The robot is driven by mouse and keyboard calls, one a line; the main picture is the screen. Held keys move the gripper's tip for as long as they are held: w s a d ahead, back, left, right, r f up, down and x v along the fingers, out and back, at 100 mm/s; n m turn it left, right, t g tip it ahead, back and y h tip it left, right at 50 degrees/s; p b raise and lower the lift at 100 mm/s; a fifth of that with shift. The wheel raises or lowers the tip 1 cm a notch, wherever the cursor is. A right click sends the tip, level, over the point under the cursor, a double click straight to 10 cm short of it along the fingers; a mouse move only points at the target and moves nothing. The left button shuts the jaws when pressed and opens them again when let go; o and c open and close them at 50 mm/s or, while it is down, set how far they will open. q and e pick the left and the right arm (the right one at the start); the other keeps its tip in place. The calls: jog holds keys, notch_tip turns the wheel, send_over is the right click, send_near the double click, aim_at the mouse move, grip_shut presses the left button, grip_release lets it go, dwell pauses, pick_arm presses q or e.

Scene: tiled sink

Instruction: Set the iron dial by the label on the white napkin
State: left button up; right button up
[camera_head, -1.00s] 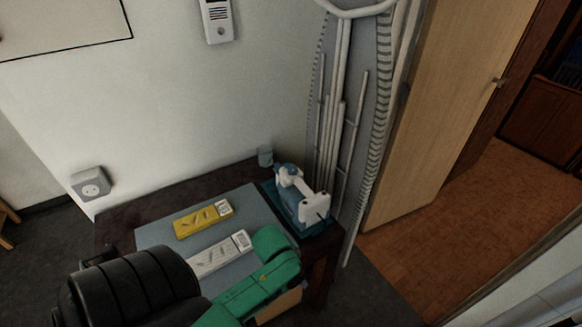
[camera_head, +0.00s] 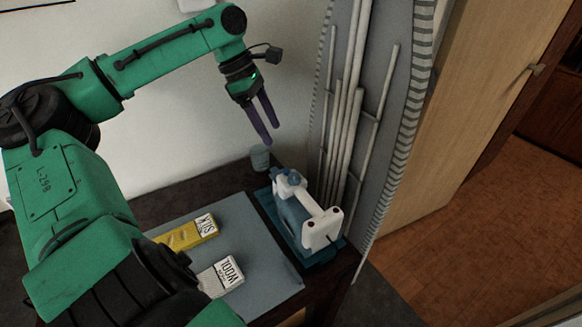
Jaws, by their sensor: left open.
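The iron (camera_head: 304,212), white and blue, stands on a blue base at the right end of the dark table. Its dial cannot be made out for certain. My left gripper (camera_head: 264,138) is open and empty, in the air above and behind the iron, fingers pointing down. My right gripper is out of view.
A small grey cup (camera_head: 260,157) stands at the table's back corner, below the left gripper. A folded ironing board (camera_head: 385,90) leans upright just behind and right of the iron. The grey mat (camera_head: 262,253) has bare room between the napkins and the iron.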

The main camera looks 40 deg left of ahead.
aim_at(294, 176)
pick_arm(q)
jog(key=x, duration=0.4)
jog(key=b+x, duration=0.1)
jog(key=x, duration=0.7)
jog(key=shift+s+d+f, duration=0.1)
jog(key=shift+s+f, duration=0.1)
jog(key=shift+f, duration=0.15)
jog(key=shift+w+d+f+b, duration=0.15)
jog(key=shift+d+f+b, duration=0.15)
jog(key=shift+f, duration=0.15)
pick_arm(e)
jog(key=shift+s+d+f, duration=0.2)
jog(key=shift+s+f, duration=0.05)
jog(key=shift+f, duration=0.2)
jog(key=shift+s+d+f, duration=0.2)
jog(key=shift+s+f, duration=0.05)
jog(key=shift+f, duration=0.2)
pick_arm(q)
jog(key=shift+c, duration=0.9)
grip_shut()
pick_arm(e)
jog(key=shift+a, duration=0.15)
